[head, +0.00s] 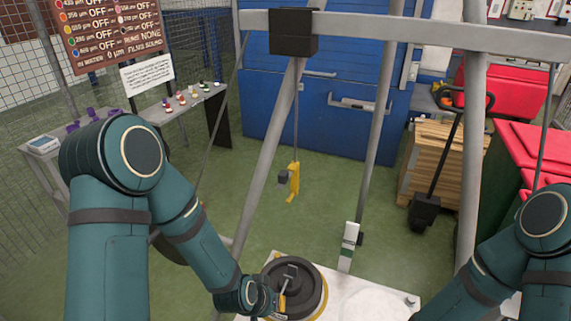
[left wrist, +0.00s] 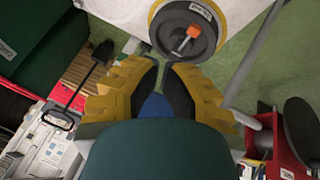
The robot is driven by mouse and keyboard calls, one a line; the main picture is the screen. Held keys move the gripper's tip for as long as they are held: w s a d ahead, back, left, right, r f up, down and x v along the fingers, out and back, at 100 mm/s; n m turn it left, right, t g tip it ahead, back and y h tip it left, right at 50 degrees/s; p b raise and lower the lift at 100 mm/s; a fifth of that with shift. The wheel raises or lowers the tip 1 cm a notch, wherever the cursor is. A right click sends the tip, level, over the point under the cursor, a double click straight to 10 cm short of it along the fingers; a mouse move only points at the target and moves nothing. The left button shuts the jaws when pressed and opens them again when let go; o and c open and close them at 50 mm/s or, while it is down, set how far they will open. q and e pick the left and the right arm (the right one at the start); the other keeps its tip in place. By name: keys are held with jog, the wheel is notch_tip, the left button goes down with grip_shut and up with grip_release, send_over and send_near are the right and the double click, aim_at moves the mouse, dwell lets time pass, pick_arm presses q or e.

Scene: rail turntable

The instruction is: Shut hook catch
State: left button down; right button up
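A yellow hook (head: 294,180) hangs on a cable below a dark block on the overhead beam. A small grey piece sits at its left side; whether this is the catch, and its position, I cannot tell. My left gripper (head: 278,304) is low, beside a dark round weight (head: 305,288) with a yellow rim and a handle on top. In the left wrist view, my left gripper's yellow fingers (left wrist: 161,63) stand apart with nothing between them. The dark weight (left wrist: 172,25) with an orange-tipped lever lies beyond the tips. My right gripper is outside the view.
Slanting grey frame legs (head: 270,160) and the top beam (head: 390,28) surround the hook. A pale plate (head: 350,303) lies under the weight. A wooden pallet stack (head: 432,160) and red bins (head: 530,155) stand right. Green floor around the hook is clear.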

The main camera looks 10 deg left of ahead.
pick_arm(q)
jog(key=w+r+m+t+p, duration=0.1)
jog(key=w+r+t, duration=0.2)
jog(key=r, duration=0.8)
jog(key=w+a+r+m+t, duration=0.1)
jog(key=w+r+t, duration=0.2)
jog(key=r, duration=0.9)
jog(key=w+a+r+t+p, duration=0.1)
jog(key=w+r+t, duration=0.2)
jog(key=r, duration=0.9)
jog(key=shift+w+a+m+t+p, duration=0.25)
jog(key=shift+w+m+t+p, duration=0.15)
jog(key=shift+t, duration=0.2)
jog(key=shift+w, duration=0.1)
send_over(285, 175)
notch_tip(285, 175, down, 2)
notch_tip(285, 175, down, 3)
jog(key=shift+f, duration=0.7)
